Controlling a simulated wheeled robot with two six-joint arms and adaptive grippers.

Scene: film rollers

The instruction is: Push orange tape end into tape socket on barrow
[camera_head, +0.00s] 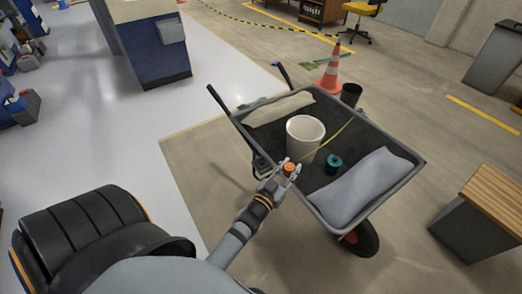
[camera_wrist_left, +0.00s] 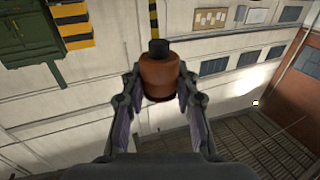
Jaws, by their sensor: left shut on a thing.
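My left gripper (camera_head: 283,172) is shut on the orange tape end (camera_head: 289,167), beside the barrow's near left rim. In the left wrist view the orange tape end (camera_wrist_left: 160,75) is a short cylinder with a black tip, held between both fingers of the left gripper (camera_wrist_left: 160,92). The grey wheelbarrow (camera_head: 408,150) stands on the floor ahead. I cannot make out the tape socket on it for certain. My right gripper is not in view.
The barrow holds a white bucket (camera_head: 304,132), a teal round item (camera_head: 334,161), a grey-blue sack (camera_head: 355,188) and a beige sack (camera_head: 275,109). A thin yellow line crosses it. An orange cone (camera_head: 329,75) stands behind; a wooden-topped bench (camera_head: 498,195) stands right.

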